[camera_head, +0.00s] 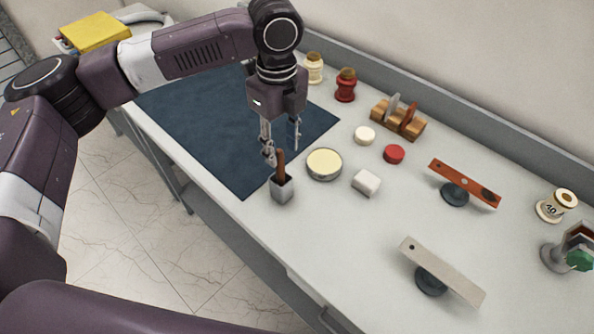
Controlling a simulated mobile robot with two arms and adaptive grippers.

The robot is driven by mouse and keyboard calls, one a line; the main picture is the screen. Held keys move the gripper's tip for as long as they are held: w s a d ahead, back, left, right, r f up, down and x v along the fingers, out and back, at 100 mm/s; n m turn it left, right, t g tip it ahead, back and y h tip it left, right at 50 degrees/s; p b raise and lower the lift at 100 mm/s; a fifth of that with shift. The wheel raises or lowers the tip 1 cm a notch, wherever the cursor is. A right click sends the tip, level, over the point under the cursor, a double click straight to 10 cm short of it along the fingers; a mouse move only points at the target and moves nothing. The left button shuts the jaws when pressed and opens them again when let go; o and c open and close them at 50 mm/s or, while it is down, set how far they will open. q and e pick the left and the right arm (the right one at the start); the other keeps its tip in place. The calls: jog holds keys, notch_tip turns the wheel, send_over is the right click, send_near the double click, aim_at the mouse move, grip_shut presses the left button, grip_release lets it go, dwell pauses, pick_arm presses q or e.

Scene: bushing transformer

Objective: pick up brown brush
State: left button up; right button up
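The brown brush (280,164) stands upright in a small grey holder (283,189) near the front edge of the table, by the corner of the dark blue mat. Only its brown handle shows; its lower end is hidden in the holder. My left gripper (282,152) points down just above and behind the brush. Its two fingers are apart, with one finger close to the top of the handle and the other to the right. Whether that finger touches the handle I cannot tell. My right gripper is not in view.
A round cream tin (324,164) and a white block (366,182) stand right of the holder. Further right are a red lid (394,154), a wooden rack (398,121) and two bars on stands (465,184). The blue mat (200,125) is clear.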

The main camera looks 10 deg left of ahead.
aim_at(279, 169)
pick_arm(q)
jog(key=f, duration=0.1)
jog(key=f+p, duration=0.1)
jog(key=f, duration=0.1)
jog(key=f+p, duration=0.1)
jog(key=f, duration=0.1)
jog(key=shift+s+a+f, duration=0.25)
jog(key=shift+s+a, duration=0.05)
jog(key=shift+s, duration=0.05)
jog(key=shift+d+f, duration=0.15)
jog(key=shift+f, duration=0.7)
jog(key=c, duration=0.8)
jog(key=shift+a, duration=0.2)
grip_shut()
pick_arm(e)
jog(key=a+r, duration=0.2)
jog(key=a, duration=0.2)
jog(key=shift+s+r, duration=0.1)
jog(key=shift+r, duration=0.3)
pick_arm(q)
jog(key=shift+w, duration=0.1)
